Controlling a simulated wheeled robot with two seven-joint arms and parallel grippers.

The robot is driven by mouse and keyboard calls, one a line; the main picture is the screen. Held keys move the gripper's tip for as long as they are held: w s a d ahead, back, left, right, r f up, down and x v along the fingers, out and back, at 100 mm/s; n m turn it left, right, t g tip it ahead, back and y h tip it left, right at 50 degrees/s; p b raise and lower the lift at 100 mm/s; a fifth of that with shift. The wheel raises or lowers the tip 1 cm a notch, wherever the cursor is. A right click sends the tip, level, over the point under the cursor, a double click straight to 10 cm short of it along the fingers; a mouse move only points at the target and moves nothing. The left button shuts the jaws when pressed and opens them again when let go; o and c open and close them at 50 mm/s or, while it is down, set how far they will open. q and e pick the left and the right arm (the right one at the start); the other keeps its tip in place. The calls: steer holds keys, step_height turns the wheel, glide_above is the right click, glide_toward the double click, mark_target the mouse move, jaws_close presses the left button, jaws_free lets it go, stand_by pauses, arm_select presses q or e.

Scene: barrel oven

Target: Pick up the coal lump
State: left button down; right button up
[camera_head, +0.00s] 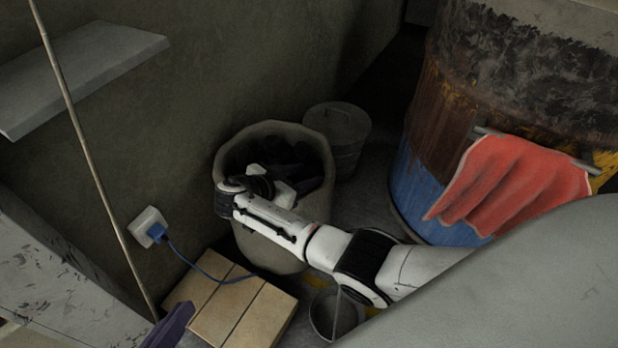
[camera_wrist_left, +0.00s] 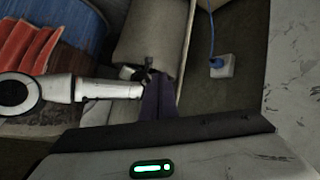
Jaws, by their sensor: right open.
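Dark coal lumps (camera_head: 290,158) fill the inside of an open beige sack (camera_head: 316,206); single lumps are hard to tell apart. My right gripper (camera_head: 262,184) is open at the sack's near left rim, its black fingers over the coal. I cannot tell whether they touch a lump. In the left wrist view my right gripper (camera_wrist_left: 142,74) shows beside the sack (camera_wrist_left: 150,35). My left gripper (camera_head: 172,326) shows only as purple fingers at the bottom left edge, away from the sack. In the left wrist view its fingers (camera_wrist_left: 158,98) lie together and look empty.
A lidded metal bin (camera_head: 340,135) stands behind the sack. A rusty barrel (camera_head: 430,150) with a red cloth (camera_head: 515,180) is at the right. Wooden blocks (camera_head: 232,308) and a small bucket (camera_head: 335,312) stand in front. A blue cable (camera_head: 200,268) runs from a wall socket (camera_head: 148,226).

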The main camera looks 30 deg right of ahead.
mark_target(304, 175)
arm_select(q)
steer(key=shift+r, duration=0.1)
arm_select(e)
steer(key=c, duration=0.8)
steer(key=shift+r, duration=0.1)
